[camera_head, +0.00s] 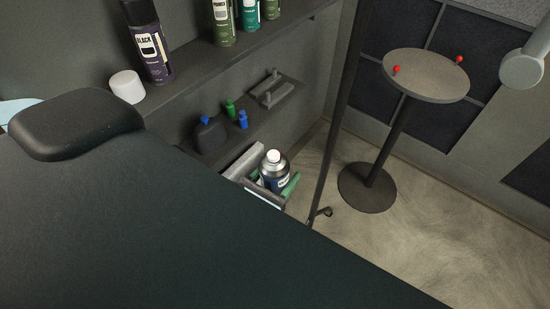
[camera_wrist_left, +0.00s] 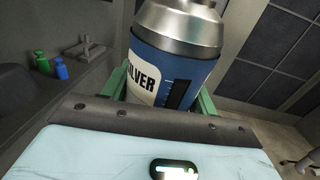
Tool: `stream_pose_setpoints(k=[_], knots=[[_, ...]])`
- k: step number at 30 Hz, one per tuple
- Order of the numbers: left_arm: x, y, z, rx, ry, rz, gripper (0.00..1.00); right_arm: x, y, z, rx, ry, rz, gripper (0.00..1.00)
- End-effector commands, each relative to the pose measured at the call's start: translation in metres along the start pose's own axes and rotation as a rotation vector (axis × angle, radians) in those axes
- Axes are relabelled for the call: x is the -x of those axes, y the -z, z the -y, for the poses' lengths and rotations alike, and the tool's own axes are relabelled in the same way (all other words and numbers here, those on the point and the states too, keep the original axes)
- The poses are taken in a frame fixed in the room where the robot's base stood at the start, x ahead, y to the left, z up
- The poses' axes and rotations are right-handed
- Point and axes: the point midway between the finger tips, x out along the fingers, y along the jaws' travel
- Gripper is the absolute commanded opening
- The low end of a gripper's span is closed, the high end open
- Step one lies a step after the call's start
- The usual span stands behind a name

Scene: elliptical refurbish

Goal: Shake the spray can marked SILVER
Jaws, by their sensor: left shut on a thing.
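The SILVER spray can (camera_head: 274,171) has a blue body, a metal shoulder and a white top in the head view. In the left wrist view the can (camera_wrist_left: 172,62) fills the upper middle, its white label partly showing "SILVER"; its top is cut off by the frame. My left gripper (camera_head: 273,183) has green fingers on both sides of the can and is shut on it. The fingers (camera_wrist_left: 160,90) also show in the left wrist view. The can is close to the shelf's right end, and its lower part is hidden. My right gripper is not in view.
A lower shelf holds small green and blue bottles (camera_head: 243,119). A thin dark post (camera_head: 335,125) stands right of the can. A round stool (camera_head: 425,75) stands beyond.

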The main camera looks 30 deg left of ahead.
Motion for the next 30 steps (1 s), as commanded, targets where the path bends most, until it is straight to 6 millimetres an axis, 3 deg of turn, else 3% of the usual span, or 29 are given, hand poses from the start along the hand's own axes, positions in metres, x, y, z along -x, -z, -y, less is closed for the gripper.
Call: stream_pose_setpoints(k=[4,8,17,23,30], knots=[[0.001,0.018,0.001,0.001,0.003,-0.014,0.12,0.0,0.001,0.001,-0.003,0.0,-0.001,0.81],[0.001,0.017,0.001,0.0,0.006,-0.011,0.12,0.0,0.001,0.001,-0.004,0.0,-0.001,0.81],[0.001,-0.015,0.002,-0.001,0.012,-0.012,0.12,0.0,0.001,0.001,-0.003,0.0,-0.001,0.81],[-0.001,-0.07,0.002,-0.002,0.01,-0.001,0.12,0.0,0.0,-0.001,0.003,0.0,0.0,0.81],[0.0,-0.072,0.002,-0.001,0.007,-0.013,0.12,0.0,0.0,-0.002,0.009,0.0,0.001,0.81]])
